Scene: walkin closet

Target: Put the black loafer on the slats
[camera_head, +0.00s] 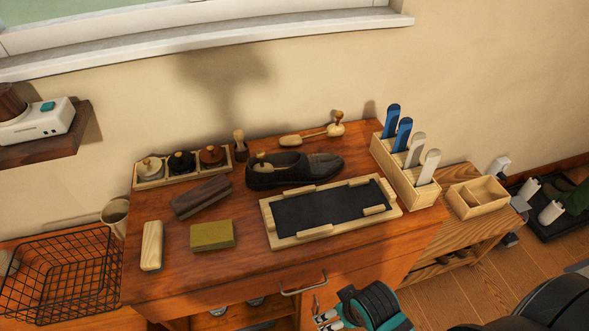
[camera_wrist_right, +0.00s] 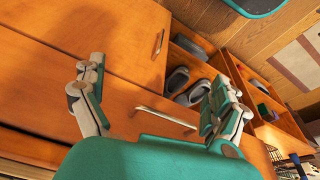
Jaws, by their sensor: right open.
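The black loafer (camera_head: 294,169) lies on the wooden cabinet top, toe to the right, with a light wooden shoe tree in its opening. In front of it lies a light wooden tray (camera_head: 266,216) with a dark inner pad and short wooden strips along its edges. The loafer is behind the tray, not on it. My right gripper (camera_head: 326,318) is low at the front of the cabinet, below the top and clear of the loafer. The right wrist view shows its fingers (camera_wrist_right: 155,95) spread and empty before the cabinet front. My left gripper is out of view.
Brushes (camera_head: 201,197), a yellow-green block (camera_head: 212,235) and a tray of round-knobbed tins (camera_head: 181,166) fill the left. A loose shoe tree (camera_head: 312,135) lies behind the loafer. A holder (camera_head: 407,178) with upright blue and pale sticks stands right. A wire basket (camera_head: 62,275) is far left.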

